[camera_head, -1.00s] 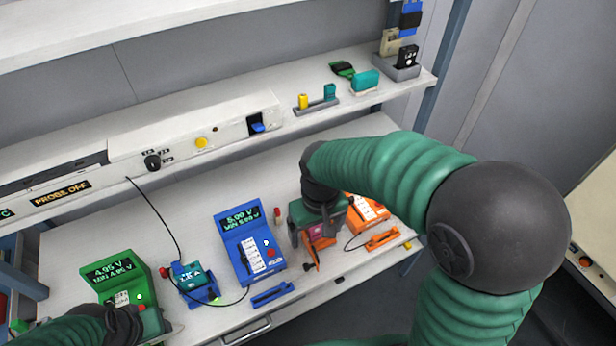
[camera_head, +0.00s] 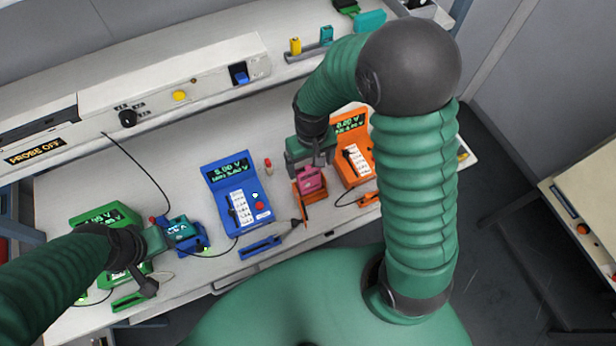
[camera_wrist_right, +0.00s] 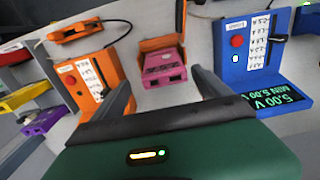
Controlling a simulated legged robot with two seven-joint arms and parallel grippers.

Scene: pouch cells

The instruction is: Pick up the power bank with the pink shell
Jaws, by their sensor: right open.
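The pink power bank (camera_head: 312,181) sits in an orange cradle (camera_head: 302,214) on the bench, between the blue and orange meters. In the right wrist view the pink power bank (camera_wrist_right: 164,67) lies ahead, between the lines of my two fingers, with the orange cradle's back (camera_wrist_right: 158,43) behind it. My right gripper (camera_head: 320,163) is open, with its fingers close to the pink shell.
The blue meter (camera_head: 236,190) stands left of the power bank and the orange meter (camera_head: 353,152) right. A teal device (camera_head: 180,232) sits in a blue cradle near my left gripper. The green meter (camera_head: 92,216) is farther left. Cables cross the bench, and a shelf (camera_head: 180,75) runs behind.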

